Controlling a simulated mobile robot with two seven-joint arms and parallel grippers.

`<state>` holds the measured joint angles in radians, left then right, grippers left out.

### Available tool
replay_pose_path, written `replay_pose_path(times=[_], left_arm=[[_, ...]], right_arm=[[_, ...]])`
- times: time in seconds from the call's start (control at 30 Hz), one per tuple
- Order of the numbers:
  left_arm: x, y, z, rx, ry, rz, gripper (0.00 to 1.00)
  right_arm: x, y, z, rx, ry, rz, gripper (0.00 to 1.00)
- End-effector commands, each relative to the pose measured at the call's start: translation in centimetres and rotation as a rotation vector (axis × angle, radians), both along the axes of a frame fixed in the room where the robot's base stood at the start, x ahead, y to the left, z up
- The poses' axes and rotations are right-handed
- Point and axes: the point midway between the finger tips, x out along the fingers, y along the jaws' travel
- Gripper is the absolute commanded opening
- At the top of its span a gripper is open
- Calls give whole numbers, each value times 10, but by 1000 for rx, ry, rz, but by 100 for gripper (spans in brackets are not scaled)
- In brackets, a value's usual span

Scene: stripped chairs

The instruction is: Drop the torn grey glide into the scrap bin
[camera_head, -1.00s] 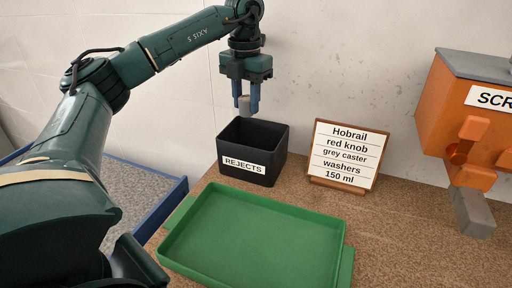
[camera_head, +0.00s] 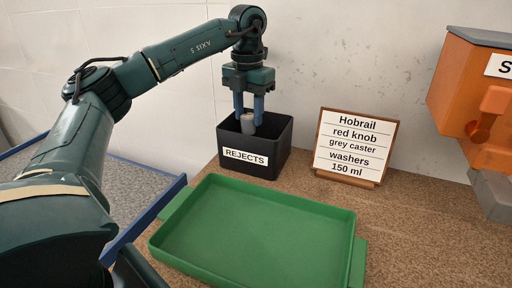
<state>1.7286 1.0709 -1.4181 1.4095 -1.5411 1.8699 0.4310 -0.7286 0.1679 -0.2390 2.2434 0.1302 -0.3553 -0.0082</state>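The grey glide (camera_head: 247,123) is a small pale cylinder between the fingers of my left gripper (camera_head: 248,117). The gripper points straight down and appears shut on it. The glide hangs at the mouth of a black open bin (camera_head: 273,157) labelled REJECTS, with its lower end near or below rim height. Whether it touches the inside of the bin is hidden. Any tear in the glide is too small to make out. My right gripper is not in view.
A green tray (camera_head: 255,235) lies empty in front of the bin. A framed card (camera_head: 354,146) stands right of the bin. An orange box (camera_head: 466,85) with a partly cut-off label is at the far right. A blue-edged grey surface (camera_head: 140,194) is at left.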

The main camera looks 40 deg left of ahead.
Motion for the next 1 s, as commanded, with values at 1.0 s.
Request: replay_pose_path(times=[1.0], left_arm=[[0,0,103,1,-3,0,59]], right_arm=[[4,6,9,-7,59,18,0]])
